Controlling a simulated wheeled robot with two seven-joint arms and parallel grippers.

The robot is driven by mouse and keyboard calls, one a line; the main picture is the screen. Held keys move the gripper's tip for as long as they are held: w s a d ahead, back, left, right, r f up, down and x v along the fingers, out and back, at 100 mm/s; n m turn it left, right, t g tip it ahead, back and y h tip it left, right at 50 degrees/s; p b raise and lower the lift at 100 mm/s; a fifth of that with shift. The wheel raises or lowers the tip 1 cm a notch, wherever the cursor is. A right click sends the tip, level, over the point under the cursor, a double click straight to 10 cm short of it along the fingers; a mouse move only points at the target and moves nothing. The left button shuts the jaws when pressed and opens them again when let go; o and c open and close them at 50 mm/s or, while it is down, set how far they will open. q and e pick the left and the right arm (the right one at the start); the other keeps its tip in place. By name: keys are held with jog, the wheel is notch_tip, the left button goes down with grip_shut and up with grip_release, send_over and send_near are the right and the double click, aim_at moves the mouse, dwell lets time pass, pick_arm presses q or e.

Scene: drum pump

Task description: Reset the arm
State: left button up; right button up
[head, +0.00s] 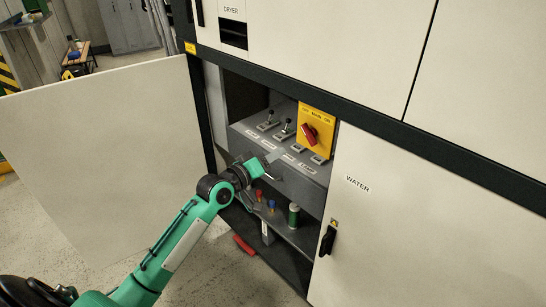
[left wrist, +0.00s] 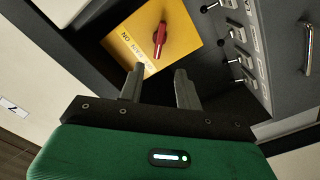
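My left arm (head: 175,250) is green and reaches from the lower left into the open cabinet bay. Its gripper (head: 270,160) is in front of the grey switch panel (head: 250,135), partly hidden by the wrist. In the left wrist view the two fingers of the left gripper (left wrist: 158,78) are apart, with nothing between them. Beyond them is the yellow plate (left wrist: 145,35) with a red rotary switch (left wrist: 159,38); this switch also shows in the head view (head: 309,134). My right gripper is not in view.
Black-knobbed levers (head: 287,128) stand on the panel. A lower shelf (head: 290,232) holds a green cylinder (head: 294,214) and small coloured items. The open door (head: 110,150) stands left; the closed WATER door (head: 430,220) is right. A red object (head: 243,245) lies low in front.

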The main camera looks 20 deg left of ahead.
pick_arm(q)
jog(key=a+f+g+y, duration=0.3)
jog(key=f+y, duration=0.1)
jog(key=f, duration=1.9)
jog(key=s+f+g+y, duration=0.1)
jog(key=s+f, duration=0.3)
jog(key=f, duration=0.4)
jog(key=s+a+f+m+g, duration=0.15)
jog(key=s+f, duration=0.25)
jog(key=f, duration=0.4)
jog(key=s+d+f+g+y, duration=0.1)
jog(key=s+f+g, duration=0.1)
jog(key=s+f, duration=0.45)
jog(key=s+d+f+m+g, duration=0.15)
jog(key=s+f+g, duration=0.25)
jog(key=s+f, duration=1.35)
jog(key=s+d+f+m+g, duration=0.1)
jog(key=s+f, duration=0.3)
jog(key=s, duration=0.8)
jog(key=s+d+f+m+g, duration=0.2)
jog(key=s+f+m+g, duration=0.1)
jog(key=s, duration=1)
jog(key=shift+s+d+f+y, duration=0.2)
jog(key=shift+f+y, duration=0.2)
jog(key=shift+f, duration=0.5)
